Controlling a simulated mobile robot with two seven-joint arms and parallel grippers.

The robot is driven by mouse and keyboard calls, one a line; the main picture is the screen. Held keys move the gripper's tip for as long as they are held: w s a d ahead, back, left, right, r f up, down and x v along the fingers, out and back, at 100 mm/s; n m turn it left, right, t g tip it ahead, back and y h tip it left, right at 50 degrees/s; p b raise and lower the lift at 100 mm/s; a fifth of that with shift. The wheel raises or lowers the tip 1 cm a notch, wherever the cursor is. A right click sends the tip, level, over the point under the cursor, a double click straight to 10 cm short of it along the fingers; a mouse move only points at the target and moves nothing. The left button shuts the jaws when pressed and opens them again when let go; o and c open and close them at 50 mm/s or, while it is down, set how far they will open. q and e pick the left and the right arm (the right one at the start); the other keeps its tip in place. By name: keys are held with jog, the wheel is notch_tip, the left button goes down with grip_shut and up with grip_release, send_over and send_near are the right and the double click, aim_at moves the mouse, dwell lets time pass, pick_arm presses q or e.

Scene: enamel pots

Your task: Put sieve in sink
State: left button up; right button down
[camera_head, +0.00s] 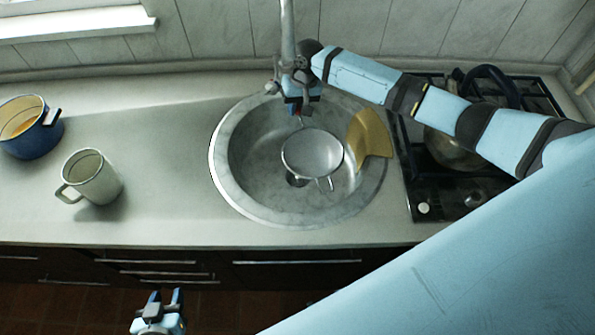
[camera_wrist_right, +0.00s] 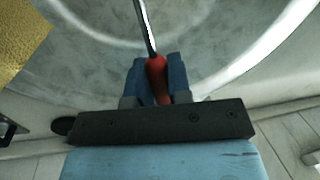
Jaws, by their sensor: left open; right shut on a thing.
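The sieve (camera_head: 312,154) has a round pale bowl and a red handle, and in the head view it is over the round sink (camera_head: 222,165). My right gripper (camera_head: 298,108) is shut on the red handle (camera_wrist_right: 157,72), which also shows in the right wrist view between the fingers. The sieve's bowl is out of sight in the wrist view. I cannot tell whether the sieve touches the sink bottom. My left gripper (camera_head: 161,300) is open and empty, in front of the counter at the bottom of the head view.
A yellow cloth-like piece (camera_head: 370,136) lies on the sink's right side. A faucet (camera_head: 288,35) stands behind the sink. A white mug (camera_head: 94,178) and a blue pot (camera_head: 32,130) stand on the left counter. A stove with a pot (camera_head: 452,150) is at the right, partly behind my right arm.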

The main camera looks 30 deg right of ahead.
jog(key=c, duration=1)
grip_release()
jog(key=d+r, duration=0.1)
jog(key=r, duration=0.8)
jog(key=d+r, duration=0.1)
jog(key=r, duration=0.3)
jog(key=shift+s+d+r+b, duration=0.15)
jog(key=shift+d+r+b, duration=0.15)
jog(key=shift+r, duration=0.05)
jog(key=shift+f, duration=0.1)
